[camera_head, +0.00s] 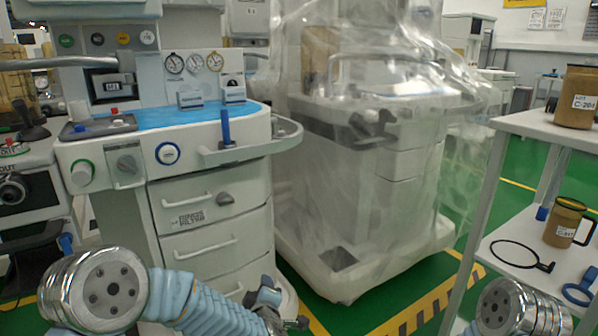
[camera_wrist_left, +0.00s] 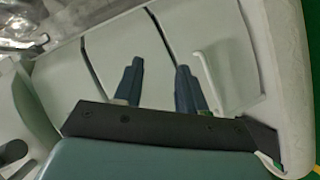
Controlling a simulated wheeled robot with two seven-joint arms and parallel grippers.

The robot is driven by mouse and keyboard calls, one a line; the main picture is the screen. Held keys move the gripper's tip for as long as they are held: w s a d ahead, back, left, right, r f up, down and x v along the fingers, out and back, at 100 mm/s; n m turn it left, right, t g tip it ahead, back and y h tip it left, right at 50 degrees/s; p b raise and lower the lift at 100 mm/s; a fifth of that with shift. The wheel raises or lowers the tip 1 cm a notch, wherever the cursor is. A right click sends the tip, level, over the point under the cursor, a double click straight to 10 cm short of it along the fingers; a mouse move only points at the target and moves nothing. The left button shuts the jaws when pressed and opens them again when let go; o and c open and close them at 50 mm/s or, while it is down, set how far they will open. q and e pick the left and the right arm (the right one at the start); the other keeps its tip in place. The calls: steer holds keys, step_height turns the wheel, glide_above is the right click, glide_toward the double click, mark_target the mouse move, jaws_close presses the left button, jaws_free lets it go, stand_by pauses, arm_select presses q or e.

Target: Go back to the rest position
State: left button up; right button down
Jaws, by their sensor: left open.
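My left arm comes in along the bottom of the head view, with a blue ribbed sleeve. My left gripper (camera_head: 268,298) is low in front of the anaesthesia cart's drawers (camera_head: 205,245). In the left wrist view my left gripper (camera_wrist_left: 158,82) has its two dark fingers apart with nothing between them. The pale drawer fronts (camera_wrist_left: 120,50) lie behind the fingers, and I cannot tell whether they touch. Of my right arm only a round metal joint shows at the bottom right; its gripper is outside the view.
A second cart under clear plastic (camera_head: 360,180) stands right of the first. A white shelf rack (camera_head: 500,185) at the right holds brown labelled jars (camera_head: 565,222), a black cable loop (camera_head: 515,253) and a blue item. Green floor (camera_head: 400,290) shows between the carts and rack.

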arm_select(q)
steer(key=s+f+m+g+h, duration=0.2)
steer(key=s+f+m+g, duration=0.15)
steer(key=s+f, duration=0.45)
steer(key=s+f+m+g+h, duration=0.3)
steer(key=f+m, duration=0.1)
steer(key=f, duration=0.8)
steer(key=s+a+f+m+g+h, duration=0.15)
steer(key=s+f+g, duration=0.25)
steer(key=s, duration=0.5)
steer(key=s+d+f+m+g, duration=0.1)
steer(key=s+f+m+g, duration=0.3)
steer(key=s, duration=0.5)
step_height(320, 180, up, 12)
steer(key=p, duration=1.2)
steer(key=shift+s+f+n+t, duration=0.15)
steer(key=shift+n+t, duration=0.15)
steer(key=shift+t, duration=0.15)
steer(key=shift+d+h, duration=0.1)
steer(key=shift+h, duration=0.15)
